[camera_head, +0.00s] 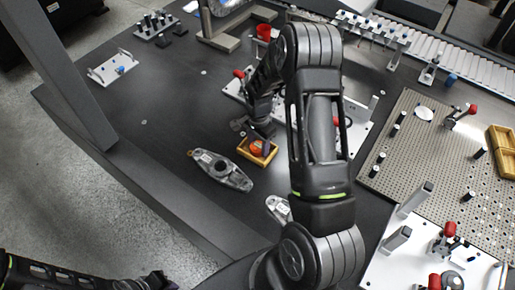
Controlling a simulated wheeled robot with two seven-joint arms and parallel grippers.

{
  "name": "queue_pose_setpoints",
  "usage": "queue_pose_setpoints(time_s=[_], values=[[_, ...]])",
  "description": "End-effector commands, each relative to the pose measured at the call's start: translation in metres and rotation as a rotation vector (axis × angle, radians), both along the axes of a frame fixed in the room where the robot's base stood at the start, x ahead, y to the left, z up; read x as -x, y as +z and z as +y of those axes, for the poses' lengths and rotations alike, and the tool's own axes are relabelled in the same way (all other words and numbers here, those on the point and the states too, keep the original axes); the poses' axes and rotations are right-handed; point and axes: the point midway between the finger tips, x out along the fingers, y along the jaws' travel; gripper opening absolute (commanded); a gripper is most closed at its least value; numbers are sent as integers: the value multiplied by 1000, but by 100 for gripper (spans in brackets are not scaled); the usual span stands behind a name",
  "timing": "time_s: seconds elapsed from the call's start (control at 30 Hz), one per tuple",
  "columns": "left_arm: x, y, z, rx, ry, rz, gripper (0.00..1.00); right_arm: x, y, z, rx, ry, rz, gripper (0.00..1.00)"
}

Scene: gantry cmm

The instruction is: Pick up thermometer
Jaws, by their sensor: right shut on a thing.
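A small wooden tray (270,158) lies on the dark table near the middle. A small orange-red thing (256,149), which looks like the thermometer, shows in the tray; its full shape is hidden by my gripper. My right gripper (262,143) reaches down over the tray from above and is shut on this thing. The thing still appears within the tray's walls; I cannot tell whether it is lifted. My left gripper (148,281) is at the bottom left edge, far from the tray, and its fingers are not clear.
A grey metal part (221,169) lies just left of the tray, and another (278,208) lies below it. A perforated plate (415,150) with posts and a second wooden tray (502,150) are at the right.

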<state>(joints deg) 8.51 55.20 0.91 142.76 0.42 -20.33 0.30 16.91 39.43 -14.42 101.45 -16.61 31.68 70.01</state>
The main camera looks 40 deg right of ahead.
Motion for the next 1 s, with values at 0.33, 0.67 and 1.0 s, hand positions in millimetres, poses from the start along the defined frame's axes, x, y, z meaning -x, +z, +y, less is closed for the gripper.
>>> queue_pose_setpoints(time_s=[0.33,0.67,1.0], values=[[0,-1,0,0,0,0,0,-1,3,0,1,0,-2,5],[-1,-10,-1,2,-1,-4,0,-2,49,0,1,0,-6,5],[-2,-16,-1,5,-2,-7,0,0,98,0,0,0,-2,5]])
